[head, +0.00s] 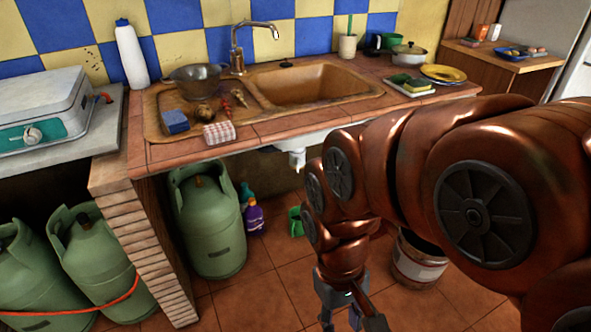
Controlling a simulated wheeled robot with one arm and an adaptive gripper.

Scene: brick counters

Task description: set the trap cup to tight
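The trap cup (297,160) looks like the small white fitting at the bottom of the white drain under the sink's front edge. It is small here, and its threads and how tightly it sits cannot be made out. My gripper (349,319) hangs low in front of the counter, below and to the right of the trap cup, pointing down. Its fingers are spread apart and nothing shows between them. The fingertips run to the bottom edge of the picture. My gripper is well apart from the cup.
A green gas cylinder (208,220), a purple bottle (253,217) and a green object (295,221) stand under the counter. A bucket (418,262) is partly behind my arm. The brick pillar (150,250) bounds the left. Tiled floor (255,285) is open in front.

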